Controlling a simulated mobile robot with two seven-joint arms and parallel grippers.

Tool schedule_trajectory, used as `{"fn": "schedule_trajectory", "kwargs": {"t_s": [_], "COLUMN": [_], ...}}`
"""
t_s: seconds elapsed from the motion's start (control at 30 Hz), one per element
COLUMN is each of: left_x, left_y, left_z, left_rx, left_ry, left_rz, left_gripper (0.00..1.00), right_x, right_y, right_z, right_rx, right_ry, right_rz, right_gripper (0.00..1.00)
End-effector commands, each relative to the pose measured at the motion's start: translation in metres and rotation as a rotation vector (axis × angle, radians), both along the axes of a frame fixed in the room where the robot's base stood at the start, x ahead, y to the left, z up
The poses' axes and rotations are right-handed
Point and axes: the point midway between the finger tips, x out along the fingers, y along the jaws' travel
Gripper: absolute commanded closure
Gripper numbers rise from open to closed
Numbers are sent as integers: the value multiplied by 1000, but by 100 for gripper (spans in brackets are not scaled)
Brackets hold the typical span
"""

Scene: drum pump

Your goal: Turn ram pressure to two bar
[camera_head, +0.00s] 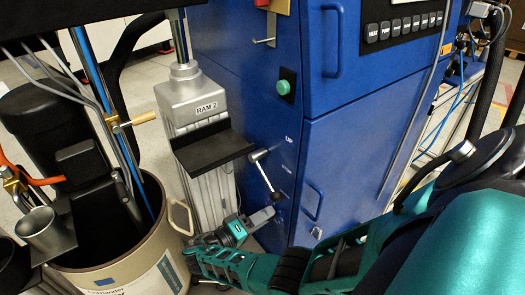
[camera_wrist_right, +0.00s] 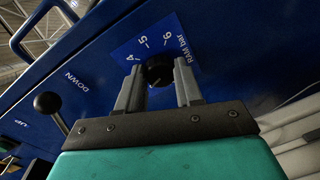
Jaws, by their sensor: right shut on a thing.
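The ram pressure knob (camera_wrist_right: 158,72) is black and round, on a blue "RAM bar" scale plate (camera_wrist_right: 135,48) fixed to the blue cabinet. The numbers 4, 5 and 6 show; the rest of the scale is hidden behind the fingers, and I cannot read the knob's setting. My right gripper (camera_wrist_right: 158,82) is shut on the knob, one grey finger on each side. In the head view my right gripper (camera_head: 264,216) reaches the lower cabinet side, and the knob is hidden there. My left gripper is not in view.
A ball-ended lever (camera_head: 264,175) with UP and DOWN labels sits close beside the gripper. The ram column (camera_head: 188,100) labelled RAM 2 with a black ledge (camera_head: 212,152) stands left. A drum (camera_head: 170,250) stands lower left. A green button (camera_head: 283,87) is higher on the cabinet.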

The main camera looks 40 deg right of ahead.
Motion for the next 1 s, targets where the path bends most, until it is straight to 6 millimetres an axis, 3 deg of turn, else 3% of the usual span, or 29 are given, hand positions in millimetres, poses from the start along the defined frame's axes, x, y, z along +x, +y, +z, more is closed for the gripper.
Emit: {"fn": "schedule_trajectory", "kwargs": {"t_s": [0.5, 1.0], "left_x": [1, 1], "left_y": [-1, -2], "left_z": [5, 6], "left_rx": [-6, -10], "left_ry": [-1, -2], "left_rz": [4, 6], "left_gripper": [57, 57], "right_x": [2, 2], "right_y": [0, 0], "right_z": [0, 0], "right_rx": [43, 54], "right_ry": [387, 489], "right_rz": [1, 1], "right_gripper": [95, 95]}}
